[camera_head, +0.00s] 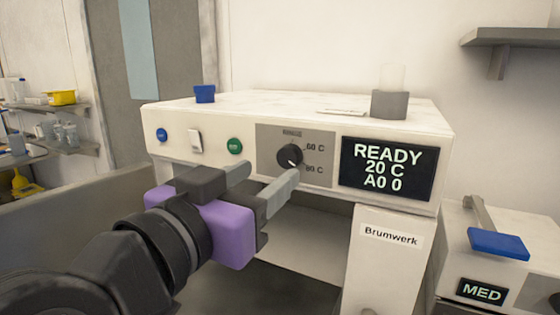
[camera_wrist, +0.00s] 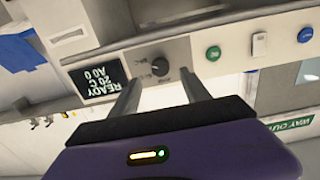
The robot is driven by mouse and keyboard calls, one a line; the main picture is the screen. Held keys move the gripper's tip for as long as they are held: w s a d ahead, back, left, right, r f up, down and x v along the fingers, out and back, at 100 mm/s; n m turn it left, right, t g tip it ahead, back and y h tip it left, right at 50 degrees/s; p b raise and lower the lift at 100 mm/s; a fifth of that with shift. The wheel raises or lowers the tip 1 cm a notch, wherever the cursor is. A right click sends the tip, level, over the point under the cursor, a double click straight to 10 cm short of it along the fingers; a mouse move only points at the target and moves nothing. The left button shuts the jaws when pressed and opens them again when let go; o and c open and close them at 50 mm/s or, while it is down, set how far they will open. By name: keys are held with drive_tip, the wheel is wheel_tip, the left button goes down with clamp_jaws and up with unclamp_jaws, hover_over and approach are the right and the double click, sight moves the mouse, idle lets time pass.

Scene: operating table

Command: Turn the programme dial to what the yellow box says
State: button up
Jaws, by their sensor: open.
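The programme dial (camera_head: 289,156) is a round black knob on a grey panel of the white Brumwerk machine. Its pale mark seems to point down and right, towards the lower label; the labels read about 60 C and 80 or 90 C. It also shows in the wrist view (camera_wrist: 160,67), upside down. My gripper (camera_head: 270,174) is open and empty in front of the panel, its grey fingers (camera_wrist: 160,82) pointing at the dial with a gap left. A yellow container (camera_head: 61,97) sits on the left shelf; I cannot read any writing on it.
The display (camera_head: 388,168) reads READY, 20 C, A0 0. Blue and green buttons (camera_head: 235,146) and a white switch (camera_head: 195,140) are left of the dial. A grey cup (camera_head: 390,104) and blue cap (camera_head: 204,94) stand on top. A second device (camera_head: 500,255) reads MED.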

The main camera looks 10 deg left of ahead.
sight(286, 160)
drive_tip(key=shift+p+x, duration=0.55)
drive_tip(key=shift+x, duration=2.6)
clamp_jaws()
